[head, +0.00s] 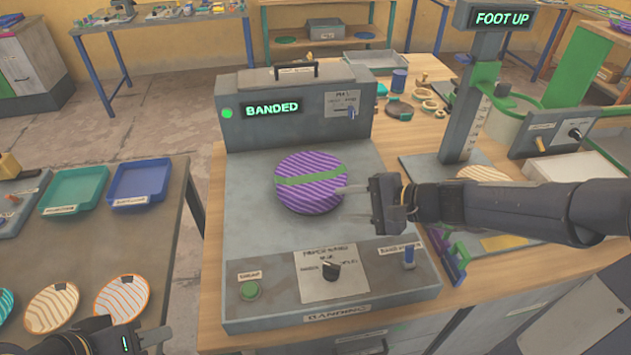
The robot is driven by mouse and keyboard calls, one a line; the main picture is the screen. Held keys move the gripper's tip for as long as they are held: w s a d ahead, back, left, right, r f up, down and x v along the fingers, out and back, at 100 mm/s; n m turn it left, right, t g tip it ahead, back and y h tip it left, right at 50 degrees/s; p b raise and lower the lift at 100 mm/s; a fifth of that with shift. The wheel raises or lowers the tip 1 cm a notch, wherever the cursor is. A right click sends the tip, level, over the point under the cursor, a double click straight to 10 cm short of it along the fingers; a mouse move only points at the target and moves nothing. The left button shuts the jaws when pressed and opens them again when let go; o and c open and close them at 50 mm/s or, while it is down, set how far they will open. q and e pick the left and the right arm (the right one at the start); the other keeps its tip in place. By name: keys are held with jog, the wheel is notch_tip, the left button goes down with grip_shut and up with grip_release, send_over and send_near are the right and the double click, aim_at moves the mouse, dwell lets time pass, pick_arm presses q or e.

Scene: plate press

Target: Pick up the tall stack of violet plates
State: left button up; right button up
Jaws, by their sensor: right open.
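A stack of violet striped plates (310,196) with a green band across its top sits on the grey bed of the banding machine (250,222). Seen from above, its height is hard to judge. My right gripper (345,203) comes in from the right, with its fingers pointing left at the right edge of the stack. It is open, and no plate is held. I cannot tell whether a fingertip touches the rim. My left gripper (125,340) is at the lower left edge, partly cut off, and its jaws are unclear.
The machine's display (272,108) reads BANDED. A post (470,110) with a FOOT UP sign stands at the right, beside a pale plate (485,173). The left table holds a teal tray (75,190), a blue tray (142,182) and striped plates (122,297). A floor gap separates the tables.

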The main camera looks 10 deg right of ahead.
aim_at(320, 203)
jog(key=shift+w+d+f, duration=0.2)
jog(key=shift+w+f, duration=0.1)
jog(key=shift+w+a+f, duration=0.1)
jog(key=shift+w, duration=0.15)
jog(key=x, duration=0.7)
jog(key=shift+a, duration=0.2)
pick_arm(q)
jog(key=shift+d, duration=0.25)
pick_arm(e)
jog(key=shift+c, duration=0.3)
jog(key=c, duration=0.6)
